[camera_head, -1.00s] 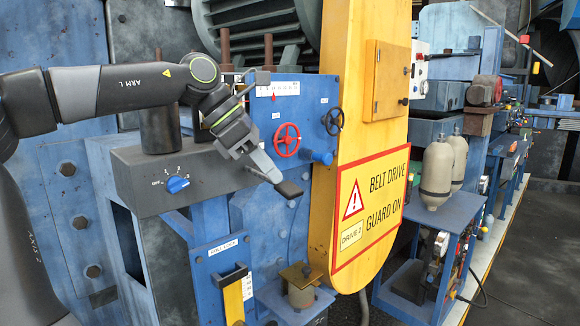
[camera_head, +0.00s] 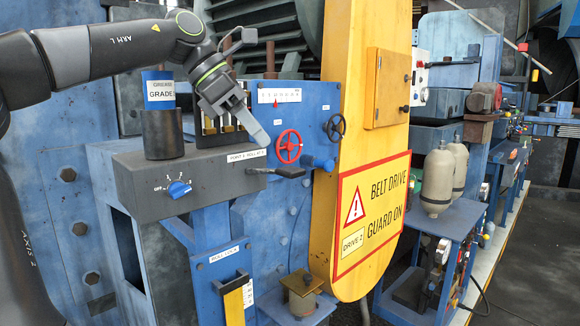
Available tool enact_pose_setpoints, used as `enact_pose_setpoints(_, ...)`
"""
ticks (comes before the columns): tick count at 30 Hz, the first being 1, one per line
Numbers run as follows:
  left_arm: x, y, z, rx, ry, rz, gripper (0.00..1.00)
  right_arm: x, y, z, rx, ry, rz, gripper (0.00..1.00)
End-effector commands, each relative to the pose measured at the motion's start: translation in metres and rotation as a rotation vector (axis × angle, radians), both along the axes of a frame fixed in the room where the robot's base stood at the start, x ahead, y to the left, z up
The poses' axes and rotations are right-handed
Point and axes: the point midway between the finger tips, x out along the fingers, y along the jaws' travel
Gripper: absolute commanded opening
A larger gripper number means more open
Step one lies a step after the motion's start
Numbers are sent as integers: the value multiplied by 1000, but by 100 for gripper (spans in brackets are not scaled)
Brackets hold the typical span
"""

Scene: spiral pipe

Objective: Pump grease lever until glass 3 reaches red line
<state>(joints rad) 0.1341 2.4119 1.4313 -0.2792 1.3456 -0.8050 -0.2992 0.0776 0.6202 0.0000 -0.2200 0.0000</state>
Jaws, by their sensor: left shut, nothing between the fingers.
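The pump lever shows as a black handle pad (camera_head: 290,172) on a thin rod, sticking out to the right of the dark grey grease unit (camera_head: 130,178). My left gripper (camera_head: 266,141) is shut and empty, pointing down and right. Its tips are above and left of the handle pad, apart from it in the picture. Several brass-based sight glasses (camera_head: 208,124) stand on the unit behind the gripper, which partly hides them. I cannot make out the grease level or a red line on glass 3. My right gripper is not in view.
A grease canister (camera_head: 160,92) and a blue selector knob (camera_head: 179,189) are on the unit. A red handwheel (camera_head: 288,146) and a black handwheel (camera_head: 335,127) sit on the blue panel behind. The yellow belt guard (camera_head: 340,60) stands to the right.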

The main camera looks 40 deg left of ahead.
Motion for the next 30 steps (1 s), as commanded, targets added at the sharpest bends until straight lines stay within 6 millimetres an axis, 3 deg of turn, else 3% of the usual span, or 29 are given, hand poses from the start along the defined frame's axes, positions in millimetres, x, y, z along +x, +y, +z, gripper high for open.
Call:
enact_pose_setpoints(3, 0, 1, 16, 3, 0, 3, 0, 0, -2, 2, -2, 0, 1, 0)
enact_pose_setpoints(9, 0, 1, 28, 0, 0, 0, 0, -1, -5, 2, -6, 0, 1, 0)
enact_pose_setpoints(30, 0, 1, 29, -1, 1, -1, 0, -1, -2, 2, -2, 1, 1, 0)
